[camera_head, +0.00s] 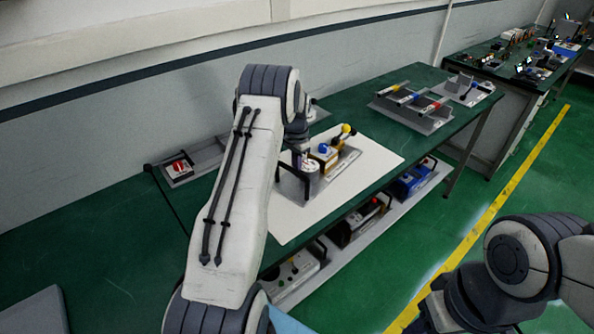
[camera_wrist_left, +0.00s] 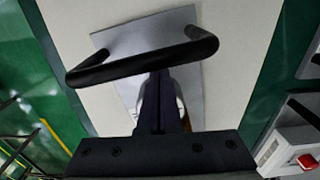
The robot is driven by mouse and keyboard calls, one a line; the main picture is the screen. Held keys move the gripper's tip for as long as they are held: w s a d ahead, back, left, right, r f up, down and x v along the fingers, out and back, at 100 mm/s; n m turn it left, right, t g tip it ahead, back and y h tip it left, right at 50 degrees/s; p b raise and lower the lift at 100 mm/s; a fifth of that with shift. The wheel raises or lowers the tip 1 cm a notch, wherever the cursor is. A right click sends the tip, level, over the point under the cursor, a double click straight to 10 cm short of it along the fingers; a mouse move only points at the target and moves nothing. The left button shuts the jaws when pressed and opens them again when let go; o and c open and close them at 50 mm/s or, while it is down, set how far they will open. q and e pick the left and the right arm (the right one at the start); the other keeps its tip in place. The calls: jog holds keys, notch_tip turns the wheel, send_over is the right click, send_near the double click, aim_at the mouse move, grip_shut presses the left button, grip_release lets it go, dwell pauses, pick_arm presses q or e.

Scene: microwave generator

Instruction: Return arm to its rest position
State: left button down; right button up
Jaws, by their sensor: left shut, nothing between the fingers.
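My left arm (camera_head: 235,200) reaches in from the lower left over the table. Its wrist is above the left end of a grey-based device (camera_head: 325,172) with a black handle and blue and yellow knobs. The left gripper (camera_wrist_left: 158,82) is shut and empty in the left wrist view. It points down close to the black handle (camera_wrist_left: 140,62), which crosses the picture above a grey plate (camera_wrist_left: 110,40). I cannot tell whether they touch. My right arm (camera_head: 515,265) is at the lower right, and its gripper is not in view.
The device stands on a white mat (camera_head: 378,157) on the green table (camera_head: 350,110). A box with a red button (camera_head: 179,168) is at the left end. A grey rack (camera_head: 412,108) is at the far right. More devices fill a lower shelf (camera_head: 340,245).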

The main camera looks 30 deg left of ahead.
pick_arm(q)
notch_tip(320, 180, up, 8)
jog(key=p, duration=0.5)
pick_arm(e)
notch_tip(320, 180, up, 6)
pick_arm(q)
jog(key=s+d+r+m+b, duration=0.1)
jog(key=s+d+r, duration=0.25)
jog(key=d, duration=0.55)
jog(key=s+d+r+b, duration=0.1)
jog(key=s+d+r, duration=0.25)
jog(key=d, duration=0.55)
jog(key=s+d+r+m+b, duration=0.1)
jog(key=s+d+r, duration=0.3)
jog(key=d, duration=0.5)
jog(key=s+d+f+b, duration=0.1)
jog(key=s+d, duration=0.2)
jog(key=s, duration=1)
jog(key=s+d+m+h+b, duration=0.1)
jog(key=s+d, duration=0.2)
jog(key=s, duration=0.9)
jog(key=shift+s+d+f+m, duration=0.2)
jog(key=shift+s+f+m, duration=0.1)
jog(key=shift+s+f, duration=0.1)
pick_arm(e)
jog(key=f, duration=0.5)
jog(key=shift+a+f, duration=0.2)
pick_arm(q)
jog(key=shift+w, duration=0.1)
